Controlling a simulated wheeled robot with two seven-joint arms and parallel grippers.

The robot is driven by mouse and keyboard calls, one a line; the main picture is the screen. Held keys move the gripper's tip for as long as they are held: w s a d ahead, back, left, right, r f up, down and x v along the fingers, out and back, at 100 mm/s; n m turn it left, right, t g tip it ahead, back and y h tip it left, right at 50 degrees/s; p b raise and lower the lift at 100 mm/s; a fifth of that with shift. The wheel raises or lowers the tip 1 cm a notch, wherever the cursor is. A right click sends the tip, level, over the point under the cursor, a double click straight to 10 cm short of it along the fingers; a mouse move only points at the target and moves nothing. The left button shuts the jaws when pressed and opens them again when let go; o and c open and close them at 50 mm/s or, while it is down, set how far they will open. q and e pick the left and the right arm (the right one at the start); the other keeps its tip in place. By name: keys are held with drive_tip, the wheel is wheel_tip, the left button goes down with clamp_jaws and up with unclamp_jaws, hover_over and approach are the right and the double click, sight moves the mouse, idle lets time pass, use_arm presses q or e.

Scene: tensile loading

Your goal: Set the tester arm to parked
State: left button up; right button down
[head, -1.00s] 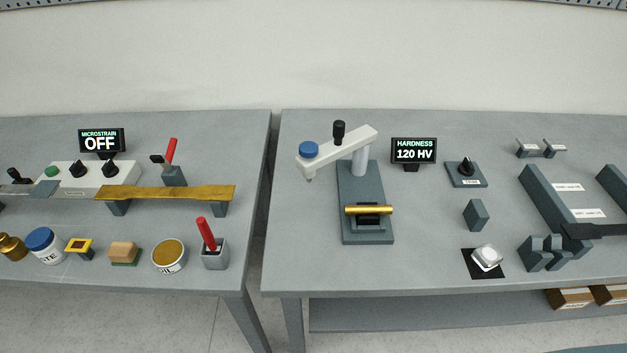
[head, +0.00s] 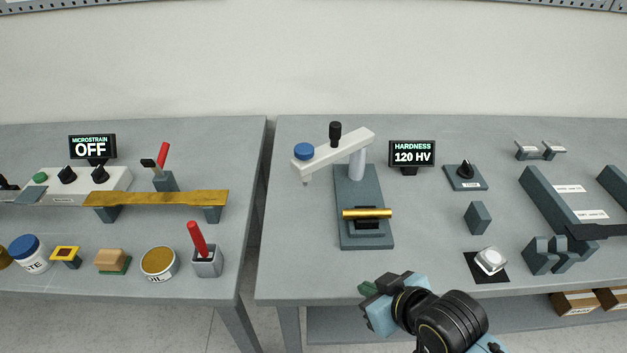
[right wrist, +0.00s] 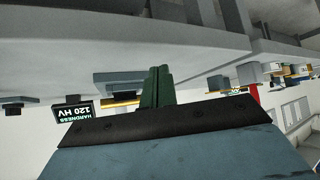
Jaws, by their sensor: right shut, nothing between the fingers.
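The hardness tester stands on the right table, with a dark grey base (head: 362,190), a pale post and a white swing arm (head: 335,148). The arm points to the left and toward the front, with its blue-capped head (head: 303,151) off to the left of the base. A black knob (head: 335,132) stands on top of the arm. A brass bar (head: 367,213) lies across the support on the base. My right gripper (head: 367,289) is at the front edge of the right table, in front of the tester, shut and empty. Its green fingers (right wrist: 157,86) show together in the right wrist view. My left gripper is not seen.
The hardness display (head: 412,154) reads 120 HV, right of the tester. A dial block (head: 465,177), a grey block (head: 477,217) and a white button on a black pad (head: 490,261) stand further right. A gap separates the left table (head: 130,287), which carries several items.

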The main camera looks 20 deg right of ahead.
drive_tip(key=w+r+t, duration=0.1)
drive_tip(key=w+r+t+y, duration=0.1)
drive_tip(key=w, duration=0.1)
drive_tip(key=w+r+t, duration=0.1)
drive_tip(key=w, duration=0.1)
drive_tip(key=shift+a+r+n+t+y, duration=0.25)
drive_tip(key=shift+a+n+t+y, duration=0.05)
drive_tip(key=w+d+r+t+y, duration=0.1)
drive_tip(key=w+r+t+y, duration=0.1)
drive_tip(key=w+r+t, duration=0.3)
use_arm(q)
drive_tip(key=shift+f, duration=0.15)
use_arm(e)
approach(304, 171)
drive_tip(key=x, duration=0.7)
